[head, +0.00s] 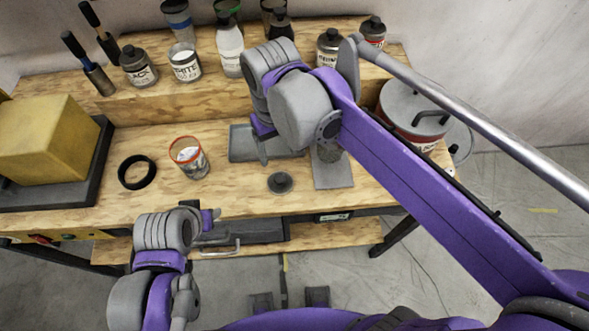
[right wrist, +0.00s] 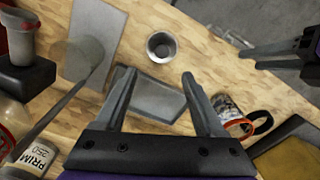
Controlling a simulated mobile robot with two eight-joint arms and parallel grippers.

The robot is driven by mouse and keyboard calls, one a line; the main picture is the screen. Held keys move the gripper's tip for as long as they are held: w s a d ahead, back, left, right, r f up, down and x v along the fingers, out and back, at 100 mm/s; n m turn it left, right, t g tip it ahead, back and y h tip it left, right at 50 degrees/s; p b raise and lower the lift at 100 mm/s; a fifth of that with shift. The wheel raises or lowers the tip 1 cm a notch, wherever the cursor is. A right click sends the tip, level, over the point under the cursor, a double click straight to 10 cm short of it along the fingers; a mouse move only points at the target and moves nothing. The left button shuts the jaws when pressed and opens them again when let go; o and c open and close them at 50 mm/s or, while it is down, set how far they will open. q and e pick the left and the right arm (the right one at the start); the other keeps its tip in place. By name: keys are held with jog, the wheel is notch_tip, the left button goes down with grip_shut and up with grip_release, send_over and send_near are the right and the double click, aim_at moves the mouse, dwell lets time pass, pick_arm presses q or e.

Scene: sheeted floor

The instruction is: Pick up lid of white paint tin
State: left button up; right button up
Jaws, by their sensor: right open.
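A jar labelled WHITE (head: 186,65) stands on the raised back shelf among other bottles. I cannot tell whether a lid is on it. A small round dark grey piece (head: 280,183) lies on the wooden bench; it shows as a small hollow cup in the right wrist view (right wrist: 161,47). I cannot tell if it is the lid. My right gripper (right wrist: 150,88) is open and empty above the grey tray (right wrist: 166,103), which is apart from the round piece. My left gripper (right wrist: 262,56) is open and empty near the bench's front edge.
A red-rimmed cup (head: 189,158) and a black ring (head: 127,175) stand left of the tray. A grey plate (head: 333,176) lies right of the round piece. A large paint bucket (head: 404,104) is at the right end, a yellow block (head: 45,140) at the left.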

send_over(280, 178)
jog(key=f, duration=0.5)
jog(key=shift+a, duration=0.25)
jog(key=f, duration=0.5)
jog(key=shift+d+f, duration=0.2)
jog(key=shift+f, duration=0.15)
grip_shut()
